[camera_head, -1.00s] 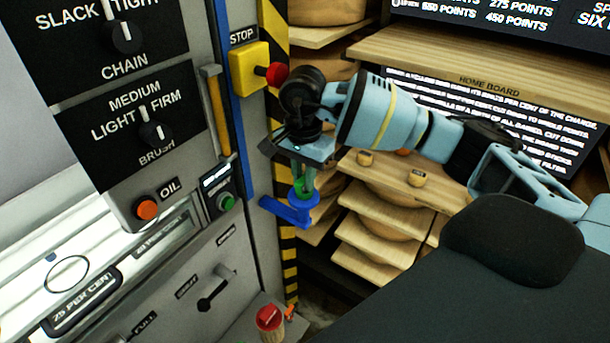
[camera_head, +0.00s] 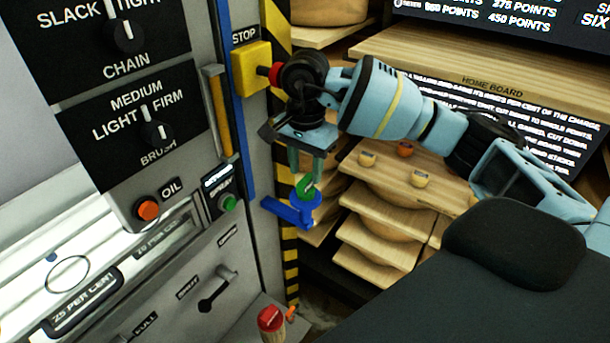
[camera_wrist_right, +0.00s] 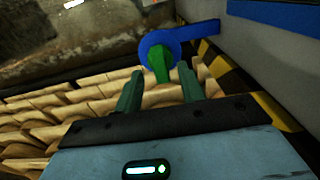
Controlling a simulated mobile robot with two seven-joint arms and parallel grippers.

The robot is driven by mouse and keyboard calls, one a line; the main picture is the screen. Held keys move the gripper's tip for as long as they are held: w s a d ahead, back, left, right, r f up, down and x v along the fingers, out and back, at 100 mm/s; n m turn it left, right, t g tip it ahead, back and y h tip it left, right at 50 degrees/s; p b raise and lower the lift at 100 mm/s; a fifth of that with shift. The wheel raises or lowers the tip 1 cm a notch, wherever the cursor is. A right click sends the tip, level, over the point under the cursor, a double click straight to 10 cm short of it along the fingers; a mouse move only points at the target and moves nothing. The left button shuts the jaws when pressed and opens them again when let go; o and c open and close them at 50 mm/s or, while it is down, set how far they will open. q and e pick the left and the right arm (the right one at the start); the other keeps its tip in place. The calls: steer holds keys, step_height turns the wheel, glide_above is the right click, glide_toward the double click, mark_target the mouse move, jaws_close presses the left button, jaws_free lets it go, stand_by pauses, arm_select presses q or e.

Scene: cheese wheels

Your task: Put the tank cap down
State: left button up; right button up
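The tank cap seems to be the piece with an upright green tab (camera_head: 306,187) on a blue round part. A blue bracket arm (camera_head: 287,212) joins it on the side, by the machine's striped edge; I cannot tell where cap and bracket divide. The tab stands upright in the right wrist view (camera_wrist_right: 160,71). My right gripper (camera_head: 307,172) points down just above it. In the right wrist view its fingers (camera_wrist_right: 160,90) are apart, with the green tab beyond and between their tips, apparently not gripped. My left gripper is not in view.
The machine panel with a red stop button (camera_head: 275,75) stands close on the left. Wooden shelves (camera_head: 385,232) with cheese wheels are behind and right. A red-topped object (camera_head: 270,319) stands low on a ledge below. A striped post (camera_head: 291,260) runs beside the bracket.

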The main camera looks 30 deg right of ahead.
mark_target(305, 179)
steer(key=shift+r, duration=2.25)
